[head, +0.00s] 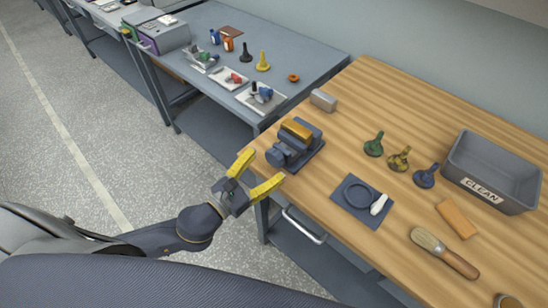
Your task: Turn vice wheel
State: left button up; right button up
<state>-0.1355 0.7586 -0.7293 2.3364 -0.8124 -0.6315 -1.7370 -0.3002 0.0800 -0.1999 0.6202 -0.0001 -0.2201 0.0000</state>
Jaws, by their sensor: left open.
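A dark blue-grey vice (302,149) stands at the left corner of the wooden bench, with a yellow-brown block (296,129) at its top. The round dark part at its near-left end, which looks like the wheel (278,155), faces my left gripper. My left gripper (259,171) has yellow fingers spread open and empty. It is just in front of and left of the vice, near the bench edge, and appears apart from the wheel. My right gripper is not in the view.
On the wooden bench (400,100) are a grey block (322,100), several bobbin-like pieces (373,145), a dark mat (343,208), a brush (443,252), an orange bar (457,218) and a grey bin (530,208) marked CLEAN. A grey table (310,58) with small parts stands behind left.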

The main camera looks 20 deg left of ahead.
aim_at(272, 161)
pick_arm(q)
jog(key=shift+x, duration=1.95)
jog(key=shift+c, duration=0.5)
jog(key=c, duration=1.2)
